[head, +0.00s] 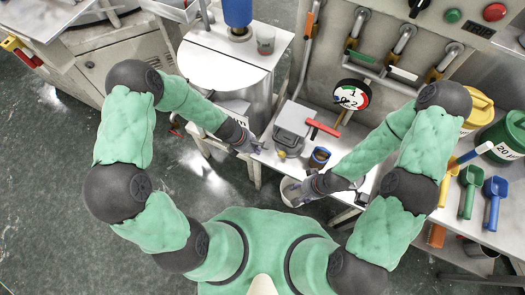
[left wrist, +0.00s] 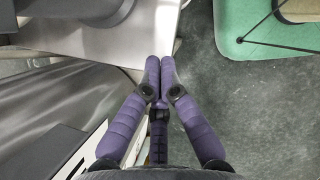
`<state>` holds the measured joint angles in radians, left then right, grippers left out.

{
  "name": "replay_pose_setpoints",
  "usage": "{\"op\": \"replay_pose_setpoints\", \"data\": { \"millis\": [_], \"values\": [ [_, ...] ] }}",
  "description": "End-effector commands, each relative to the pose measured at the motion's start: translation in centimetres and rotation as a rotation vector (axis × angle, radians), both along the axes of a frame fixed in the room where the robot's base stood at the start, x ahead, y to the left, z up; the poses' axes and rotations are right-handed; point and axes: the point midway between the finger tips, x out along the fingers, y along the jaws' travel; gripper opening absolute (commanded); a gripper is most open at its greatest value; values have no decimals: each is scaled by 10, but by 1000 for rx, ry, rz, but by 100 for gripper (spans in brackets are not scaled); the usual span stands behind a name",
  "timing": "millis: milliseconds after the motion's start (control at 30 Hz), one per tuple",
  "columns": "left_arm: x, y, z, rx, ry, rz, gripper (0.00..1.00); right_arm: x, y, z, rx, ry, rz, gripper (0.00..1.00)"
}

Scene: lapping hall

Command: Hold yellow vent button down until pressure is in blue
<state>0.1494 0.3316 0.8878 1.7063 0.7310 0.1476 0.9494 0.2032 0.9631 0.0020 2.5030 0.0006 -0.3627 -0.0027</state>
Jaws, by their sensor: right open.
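A round pressure gauge (head: 351,95) with a white face and coloured sectors, including blue and red, stands behind the bench. Its needle is too small to read surely. A small yellow knob, probably the vent button (head: 281,154), sits at the front of a grey box (head: 292,122). My left gripper (head: 259,147) is just left of the yellow knob, apart from it as far as I can tell. In the left wrist view its purple fingers (left wrist: 160,70) are closed together with nothing between them. My right gripper (head: 287,191) is open at the bench's front, right of and nearer than the knob.
A round white-topped machine (head: 222,68) stands behind my left arm. Green (head: 469,190) and blue (head: 494,200) scoops lie at the right. The floor in front is clear.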

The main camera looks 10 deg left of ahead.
Motion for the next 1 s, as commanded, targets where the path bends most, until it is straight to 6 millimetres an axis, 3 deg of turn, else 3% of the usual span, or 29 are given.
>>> {"op": "replay_pose_setpoints", "data": {
  "millis": [100,300,1000],
  "values": [
    [-2,8,17,0,0,2,0,-1,0,11,0,1,1,52],
    [-3,13,26,1,-1,0,0,-1,0,16,0,2,2,52],
    [-7,14,24,11,-5,-27,0,-1,0,15,0,2,2,52]
  ]
}}
